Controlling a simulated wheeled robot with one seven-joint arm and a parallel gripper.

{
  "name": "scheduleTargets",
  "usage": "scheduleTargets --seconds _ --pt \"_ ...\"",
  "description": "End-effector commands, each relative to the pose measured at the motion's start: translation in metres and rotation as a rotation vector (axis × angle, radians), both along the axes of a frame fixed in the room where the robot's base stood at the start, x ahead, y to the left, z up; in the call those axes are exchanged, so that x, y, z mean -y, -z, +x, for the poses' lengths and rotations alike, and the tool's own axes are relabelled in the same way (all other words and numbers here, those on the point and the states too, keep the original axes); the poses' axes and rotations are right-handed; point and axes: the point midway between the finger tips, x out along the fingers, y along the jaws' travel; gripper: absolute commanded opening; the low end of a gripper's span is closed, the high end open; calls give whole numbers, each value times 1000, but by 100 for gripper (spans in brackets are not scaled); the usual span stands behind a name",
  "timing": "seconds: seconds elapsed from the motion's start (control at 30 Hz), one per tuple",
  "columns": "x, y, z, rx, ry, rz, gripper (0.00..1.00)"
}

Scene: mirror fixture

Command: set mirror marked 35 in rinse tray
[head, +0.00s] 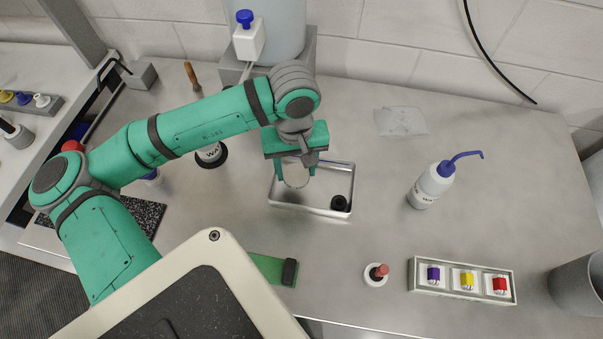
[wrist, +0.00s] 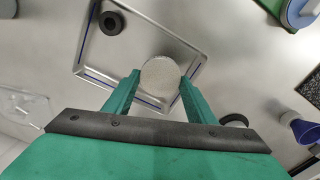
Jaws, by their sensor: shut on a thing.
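My gripper (head: 297,172) is above the rinse tray, an open metal tray (head: 318,212) with a blue line along its walls. In the wrist view the fingers (wrist: 160,92) are shut on a round, pale mirror disc (wrist: 160,76), held by its edges. The tray (wrist: 190,43) lies beneath the disc in the wrist view. A black round piece (head: 339,203) sits in the tray's right front corner; it also shows in the wrist view (wrist: 112,22). The disc's height above the tray floor is unclear.
A white wash bottle (head: 428,186) with a blue spout stands right of the tray. A rack (head: 462,280) with purple, yellow and red pieces, a red-knobbed item (head: 376,274) and a green block (head: 272,268) are in front. A clear sheet (head: 401,121) lies behind.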

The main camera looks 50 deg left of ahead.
Motion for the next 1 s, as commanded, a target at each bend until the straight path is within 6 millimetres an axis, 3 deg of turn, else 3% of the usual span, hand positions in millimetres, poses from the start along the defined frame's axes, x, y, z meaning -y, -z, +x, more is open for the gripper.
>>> scheduleTargets --seconds 0.27,0.5,0.9,0.93,1.0 --pt "1 14 13 0 2 -1 21" --pt "1 45 15 0 0 -1 21" --pt "0 51 15 1 -1 0 21" --pt "0 51 15 1 -1 0 53" --pt "0 51 14 1 -2 0 70"
